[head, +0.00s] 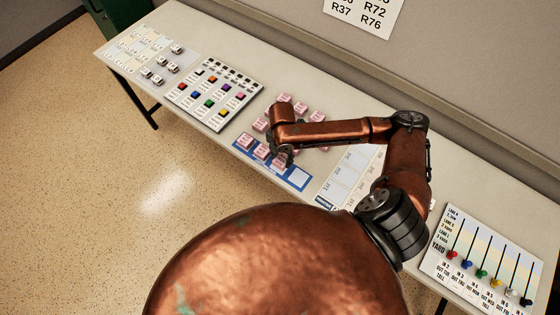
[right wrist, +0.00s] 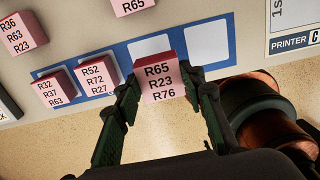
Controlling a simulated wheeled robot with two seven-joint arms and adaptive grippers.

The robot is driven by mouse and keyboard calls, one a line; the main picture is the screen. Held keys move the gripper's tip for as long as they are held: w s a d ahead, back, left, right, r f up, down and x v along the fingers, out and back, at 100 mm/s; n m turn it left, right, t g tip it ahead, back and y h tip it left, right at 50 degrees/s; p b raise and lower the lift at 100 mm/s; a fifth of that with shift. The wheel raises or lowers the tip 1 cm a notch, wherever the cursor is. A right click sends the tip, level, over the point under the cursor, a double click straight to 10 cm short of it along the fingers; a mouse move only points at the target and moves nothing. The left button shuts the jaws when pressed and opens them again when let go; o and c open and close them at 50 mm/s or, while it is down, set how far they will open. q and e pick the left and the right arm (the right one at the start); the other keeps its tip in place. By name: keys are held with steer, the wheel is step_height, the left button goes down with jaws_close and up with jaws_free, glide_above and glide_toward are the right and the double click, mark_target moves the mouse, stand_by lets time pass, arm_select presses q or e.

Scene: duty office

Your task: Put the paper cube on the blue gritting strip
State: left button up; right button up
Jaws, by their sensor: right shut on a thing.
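My right gripper (head: 283,156) is shut on a pink paper cube (right wrist: 158,80) marked R65, R23, R76. In the right wrist view the fingers (right wrist: 160,95) grip its sides. It is over the blue strip (right wrist: 181,45), in front of the third white square; I cannot tell whether it touches. Two pink cubes sit on the strip's left squares: one marked R32, R37, R63 (right wrist: 52,90), one marked R52, R72, R27 (right wrist: 95,80). The rightmost square (right wrist: 207,42) is bare. The strip also shows in the head view (head: 299,177). My left gripper is out of view.
Several more pink cubes (head: 284,98) stand behind the strip, partly hidden by my arm. A board with coloured blocks (head: 225,80) lies left. A white printed sheet (head: 350,172) lies right, and a slider panel (head: 482,258) farther right. The table's front edge is close to the strip.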

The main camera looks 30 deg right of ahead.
mark_target(280, 161)
steer(key=shift+w+f, duration=0.65)
steer(key=shift+f, duration=0.2)
steer(key=shift+d+f, duration=0.1)
steer(key=shift+f, duration=1.35)
steer(key=shift+f, duration=0.15)
steer(key=o, duration=1.1)
steer(key=shift+o, duration=0.2)
step_height(280, 161, up, 12)
steer(key=shift+r+p, duration=0.15)
steer(key=shift+p, duration=0.25)
steer(key=shift+s, duration=0.1)
